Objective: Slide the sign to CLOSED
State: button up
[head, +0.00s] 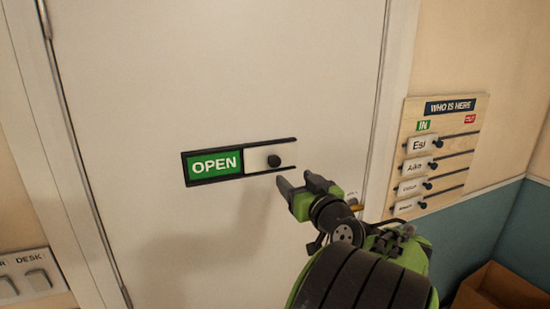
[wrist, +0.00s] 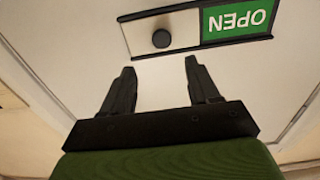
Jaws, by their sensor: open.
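The sign (head: 239,163) is a dark-railed frame on the white door. Its green OPEN field (head: 214,164) shows at the left, and a pale slider plate (head: 260,159) with a round black knob (head: 274,161) covers the right part. In the wrist view the sign appears upside down, with the knob (wrist: 161,38) at upper middle and the green field (wrist: 236,20) to its right. My gripper (head: 305,182) is open and empty, just below and right of the knob. In the wrist view its two fingers (wrist: 160,75) point toward the knob, apart from it. No CLOSED lettering is visible.
The white door (head: 215,75) is flat around the sign. A WHO IS HERE board (head: 447,106) with several name sliders and knobs hangs on the wall to the right. A switch panel (head: 30,274) is at lower left, and a cardboard box (head: 497,290) stands at lower right.

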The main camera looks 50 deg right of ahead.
aim_at(275, 162)
jog(key=p+x, duration=0.1)
jog(key=x, duration=0.2)
jog(key=p+x, duration=0.1)
jog(key=x, duration=0.2)
jog(key=p+x, duration=0.1)
jog(key=x, duration=0.2)
jog(key=shift+w+r+p, duration=0.25)
jog(key=shift+p, duration=0.1)
jog(key=shift+w+d+f, duration=0.15)
jog(key=shift+w+d, duration=0.05)
jog(key=shift+w, duration=0.2)
jog(key=shift+a, duration=0.1)
jog(key=shift+s, duration=0.1)
grip_shut()
